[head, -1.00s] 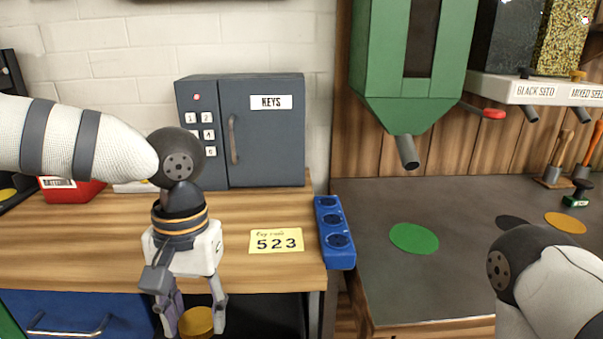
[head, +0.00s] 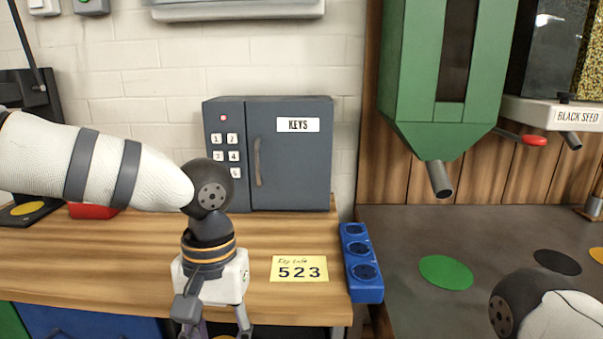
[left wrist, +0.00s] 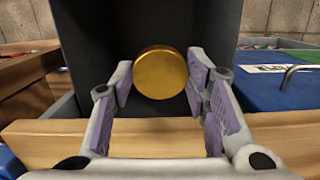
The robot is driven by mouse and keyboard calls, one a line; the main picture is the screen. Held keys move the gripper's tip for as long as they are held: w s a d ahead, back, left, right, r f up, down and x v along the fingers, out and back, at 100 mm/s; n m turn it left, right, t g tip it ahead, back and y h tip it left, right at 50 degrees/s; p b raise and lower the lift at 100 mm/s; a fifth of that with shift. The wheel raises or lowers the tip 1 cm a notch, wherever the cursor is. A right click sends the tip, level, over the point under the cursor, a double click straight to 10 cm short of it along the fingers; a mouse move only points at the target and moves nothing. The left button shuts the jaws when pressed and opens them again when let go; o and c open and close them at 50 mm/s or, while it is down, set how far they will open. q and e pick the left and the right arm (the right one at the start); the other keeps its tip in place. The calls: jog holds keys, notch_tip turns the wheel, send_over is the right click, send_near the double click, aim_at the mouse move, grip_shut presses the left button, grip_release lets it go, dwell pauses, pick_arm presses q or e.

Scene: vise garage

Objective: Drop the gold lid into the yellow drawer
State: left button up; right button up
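The gold lid (left wrist: 161,75) is a round, thick disc between the purple-padded fingers of my left gripper (left wrist: 161,88). Both fingers appear to touch its sides in the left wrist view. In the head view my left gripper (head: 217,332) hangs fingers-down at the front edge of the wooden bench, its tips cut off by the bottom edge. Only a sliver of the lid (head: 222,337) shows there. I see no yellow drawer in either current view. My right gripper is out of view; only part of that arm shows at the lower right.
A blue drawer (head: 85,322) is under the wooden bench (head: 110,245). A green hopper (head: 430,110) hangs over the dark counter at right.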

pick_arm(q)
jog(key=o, duration=0.5)
jog(key=shift+r, duration=0.1)
notch_tip(320, 180, up, 12)
jog(key=w, duration=0.1)
jog(key=shift+w, duration=0.2)
